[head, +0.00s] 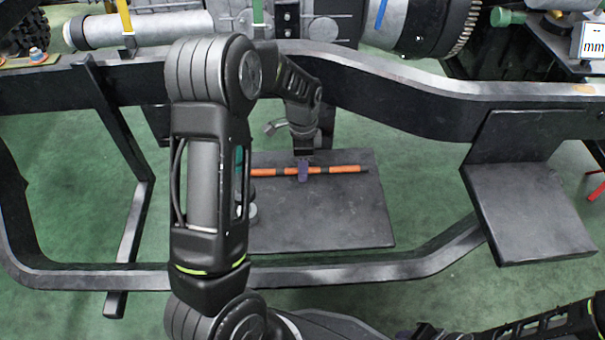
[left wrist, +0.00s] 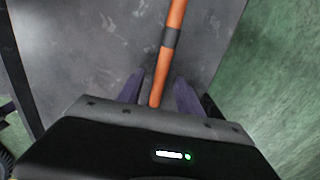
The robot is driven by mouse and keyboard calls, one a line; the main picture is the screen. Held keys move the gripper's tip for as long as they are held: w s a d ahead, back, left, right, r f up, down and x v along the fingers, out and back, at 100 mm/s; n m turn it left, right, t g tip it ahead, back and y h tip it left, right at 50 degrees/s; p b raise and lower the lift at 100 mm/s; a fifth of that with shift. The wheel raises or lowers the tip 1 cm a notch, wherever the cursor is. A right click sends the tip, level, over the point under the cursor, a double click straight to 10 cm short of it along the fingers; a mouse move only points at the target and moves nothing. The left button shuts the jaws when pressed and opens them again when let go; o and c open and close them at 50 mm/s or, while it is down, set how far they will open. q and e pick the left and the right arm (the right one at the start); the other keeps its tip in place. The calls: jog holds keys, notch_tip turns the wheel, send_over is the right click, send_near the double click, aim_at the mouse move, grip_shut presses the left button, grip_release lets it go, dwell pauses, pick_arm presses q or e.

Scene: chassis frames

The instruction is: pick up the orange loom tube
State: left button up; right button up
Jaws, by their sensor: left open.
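The orange loom tube (head: 342,169) with dark bands lies across a dark flat plate (head: 340,220) in the head view. My left gripper (head: 303,172) is over the tube near its middle. In the left wrist view the tube (left wrist: 176,15) runs from the top down between the two purple fingers of my open left gripper (left wrist: 161,95). A gap shows on both sides of the tube, and the fingers look clear of it. My left forearm hides what lies beyond the tube's left end in the head view. My right gripper does not clearly show.
A black chassis frame (head: 400,99) surrounds the plate, with rails behind and in front. A second dark plate (head: 530,215) sits at the right. Large grey machine parts (head: 410,25) stand on the far rail. Green floor shows through the gaps.

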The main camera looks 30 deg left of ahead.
pick_arm(q)
jog(key=shift+f, duration=0.1)
jog(key=shift+c, duration=0.3)
grip_shut()
dwell(0.5)
dwell(0.9)
